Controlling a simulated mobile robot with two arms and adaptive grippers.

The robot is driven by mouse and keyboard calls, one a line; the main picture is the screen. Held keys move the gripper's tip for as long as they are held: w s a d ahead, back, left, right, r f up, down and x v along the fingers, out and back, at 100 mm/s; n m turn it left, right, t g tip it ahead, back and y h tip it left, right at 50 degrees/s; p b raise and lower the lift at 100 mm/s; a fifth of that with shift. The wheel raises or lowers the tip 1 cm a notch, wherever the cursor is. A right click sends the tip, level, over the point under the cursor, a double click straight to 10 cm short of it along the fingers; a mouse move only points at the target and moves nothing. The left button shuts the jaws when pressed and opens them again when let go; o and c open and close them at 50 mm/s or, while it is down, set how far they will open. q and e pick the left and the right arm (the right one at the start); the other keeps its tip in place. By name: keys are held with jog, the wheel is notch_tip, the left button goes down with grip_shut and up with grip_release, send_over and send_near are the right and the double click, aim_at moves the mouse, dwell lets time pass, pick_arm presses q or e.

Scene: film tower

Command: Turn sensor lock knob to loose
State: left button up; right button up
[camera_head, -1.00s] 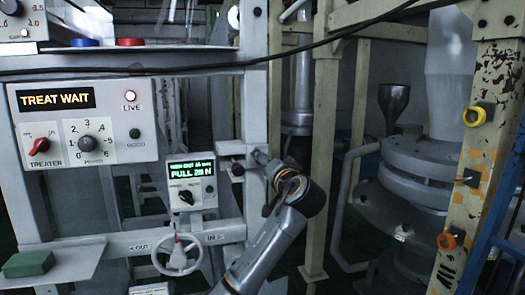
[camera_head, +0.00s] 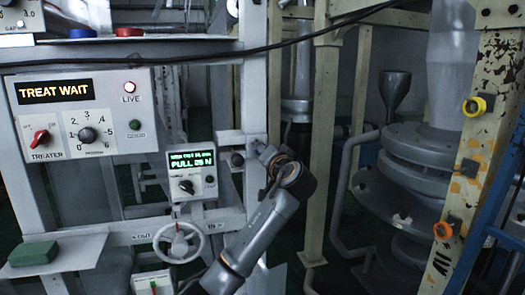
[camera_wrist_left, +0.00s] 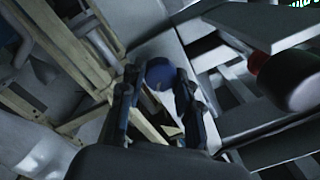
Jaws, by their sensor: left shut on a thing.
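A dark blue round knob (camera_wrist_left: 160,72), which looks like the sensor lock knob, sits between the two fingertips of my left gripper (camera_wrist_left: 157,80) in the left wrist view. The fingers are closed on its sides. In the head view my left arm comes up from below to the grey bracket right of the small display box (camera_head: 192,174). The knob and fingers are mostly hidden there by the wrist. The knob's marking cannot be read. My right gripper is not in view.
A handwheel (camera_head: 178,242) is below the display box. The treater panel (camera_head: 85,115) is on the left. A dark cable crosses above. A beige post (camera_head: 325,130) and large machinery stand right.

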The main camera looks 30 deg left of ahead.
pick_arm(q)
jog(key=shift+s+a+n+h+b, duration=0.1)
jog(key=shift+n+h+b, duration=0.15)
jog(key=shift+n+b, duration=3.8)
jog(key=shift+n+h+b, duration=0.25)
jog(key=shift+n+b, duration=3.15)
jog(key=shift+n, duration=1.25)
jog(key=o, duration=1.2)
jog(key=shift+c, duration=0.2)
jog(key=shift+s, duration=0.1)
